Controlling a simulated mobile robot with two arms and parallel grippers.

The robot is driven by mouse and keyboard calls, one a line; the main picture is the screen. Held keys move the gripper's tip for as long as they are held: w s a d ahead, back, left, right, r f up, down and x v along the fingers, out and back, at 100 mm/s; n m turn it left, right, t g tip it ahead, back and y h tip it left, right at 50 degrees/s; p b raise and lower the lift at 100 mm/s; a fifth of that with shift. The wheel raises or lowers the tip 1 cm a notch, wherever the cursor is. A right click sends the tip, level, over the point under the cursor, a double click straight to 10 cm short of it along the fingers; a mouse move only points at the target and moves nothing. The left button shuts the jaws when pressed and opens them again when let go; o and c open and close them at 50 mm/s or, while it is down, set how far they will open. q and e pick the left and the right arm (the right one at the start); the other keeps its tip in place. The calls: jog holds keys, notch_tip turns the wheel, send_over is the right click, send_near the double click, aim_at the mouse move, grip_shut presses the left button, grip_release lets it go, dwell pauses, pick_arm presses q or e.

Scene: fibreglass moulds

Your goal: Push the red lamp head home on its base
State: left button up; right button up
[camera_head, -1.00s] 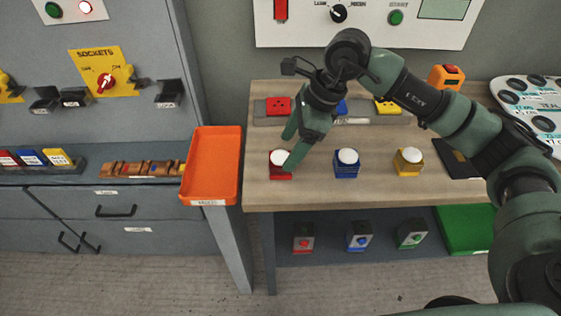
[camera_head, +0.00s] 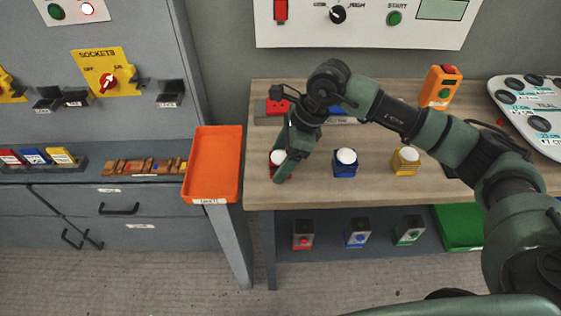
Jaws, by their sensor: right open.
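The red lamp (camera_head: 277,157), a white dome on a red block, stands at the front left of the wooden bench. My right gripper (camera_head: 282,160) reaches down over it, fingers open around or just beside it, and hides part of it. I cannot tell whether the fingers touch it, or how far its head sits down on its base. A matching blue lamp (camera_head: 344,163) and yellow lamp (camera_head: 405,161) stand to its right. A red block (camera_head: 277,106) sits on the rail behind. My left gripper is not in view.
An orange tray (camera_head: 212,166) is at the bench's left edge. An orange handheld device (camera_head: 440,87) and a white panel with dark discs (camera_head: 530,110) are at the back right. Several small boxes and a green bin (camera_head: 459,227) are on the shelf below. The bench front is mostly clear.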

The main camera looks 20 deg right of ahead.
aim_at(280, 154)
jog(key=c, duration=1.4)
jog(key=shift+o, duration=0.2)
notch_tip(280, 154, up, 20)
jog(key=b, duration=0.3)
